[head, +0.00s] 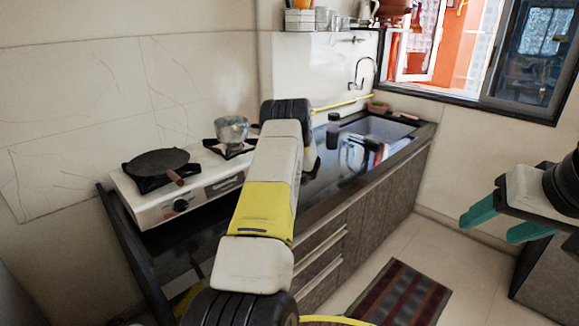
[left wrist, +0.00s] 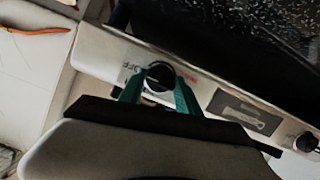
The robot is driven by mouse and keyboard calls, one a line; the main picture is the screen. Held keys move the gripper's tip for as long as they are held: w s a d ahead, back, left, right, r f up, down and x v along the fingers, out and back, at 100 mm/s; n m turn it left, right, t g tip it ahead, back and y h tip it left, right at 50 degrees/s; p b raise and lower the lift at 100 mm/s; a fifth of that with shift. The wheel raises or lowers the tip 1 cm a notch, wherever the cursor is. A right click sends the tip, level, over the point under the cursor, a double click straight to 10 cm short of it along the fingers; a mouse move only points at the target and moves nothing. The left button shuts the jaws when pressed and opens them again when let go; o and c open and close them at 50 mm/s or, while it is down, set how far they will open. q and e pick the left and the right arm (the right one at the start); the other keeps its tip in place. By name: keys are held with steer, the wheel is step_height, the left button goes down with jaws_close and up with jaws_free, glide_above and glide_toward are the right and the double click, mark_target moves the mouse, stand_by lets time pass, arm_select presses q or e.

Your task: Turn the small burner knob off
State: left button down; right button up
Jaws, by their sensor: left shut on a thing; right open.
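A white two-burner stove (head: 150,214) stands on the black counter. One black knob (head: 181,205) shows on its front below the left burner, and my left arm covers the front's right end. In the left wrist view, a round dark knob (left wrist: 160,75) with OFF lettering beside it sits on the stove's pale panel. The green fingers of my left gripper (left wrist: 160,90) are shut on this knob, one on each side. Its exact turn is hard to read. The other knob (left wrist: 306,142) shows at the right edge. My right gripper (head: 503,222) is open and empty, away from the stove.
A dark flat pan (head: 156,162) sits on the left burner and a metal pot (head: 231,130) on the right one. The sink (head: 375,130) is at the counter's far right end. A striped mat (head: 388,296) lies on the open floor.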

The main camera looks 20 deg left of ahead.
arm_select(q)
steer(key=shift+d+f, duration=0.1)
steer(key=shift+d, duration=0.05)
steer(key=c, duration=0.9)
jaws_free()
steer(key=v, duration=0.7)
steer(key=shift+s+d+r, duration=0.15)
steer(key=shift+d+r, duration=0.1)
steer(key=shift+d, duration=0.05)
